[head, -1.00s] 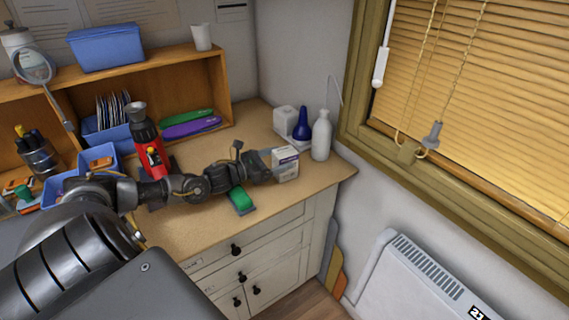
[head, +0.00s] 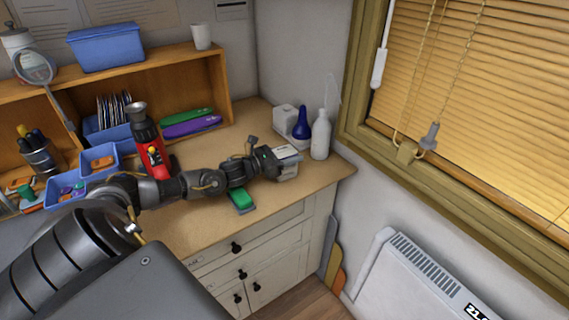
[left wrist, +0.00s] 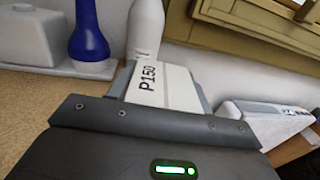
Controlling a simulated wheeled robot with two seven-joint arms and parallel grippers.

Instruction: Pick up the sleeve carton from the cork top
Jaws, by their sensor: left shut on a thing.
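The sleeve carton (head: 289,172) is a small white box near the right end of the cork top (head: 320,178). My left gripper (head: 281,165) is shut on it, with the dark jaws around its sides. In the left wrist view the carton (left wrist: 165,88) shows a pale face printed "P150" between the grey fingers, beyond the dark gripper body. I cannot tell whether its base touches the cork. My right gripper is not in view.
A green-topped block (head: 241,199) lies below my left wrist. A red tool (head: 150,148) stands further left. The front edge of the top is close.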

